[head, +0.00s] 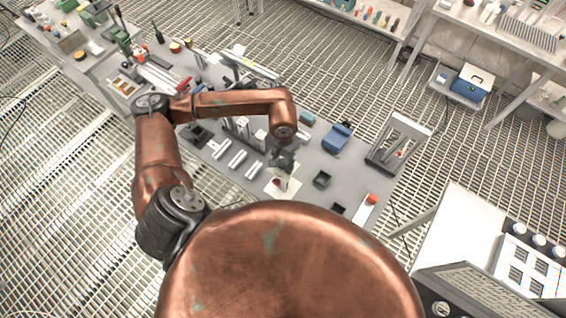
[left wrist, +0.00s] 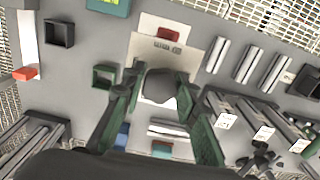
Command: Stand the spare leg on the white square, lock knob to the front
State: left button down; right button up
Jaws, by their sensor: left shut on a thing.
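My left gripper (head: 284,160) points down over the white square (head: 272,190), its fingers shut on the spare leg (head: 285,184). Whether the leg's foot touches the square is hidden.
Several silver bars (head: 237,160) lie left of the square on the grey table (head: 300,215). Small dark open boxes (head: 322,180) and a blue object (head: 337,137) are to the right.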

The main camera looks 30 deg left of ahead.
pick_arm(q)
jog(key=c, duration=1.4)
grip_release()
jog(key=shift+c, duration=0.2)
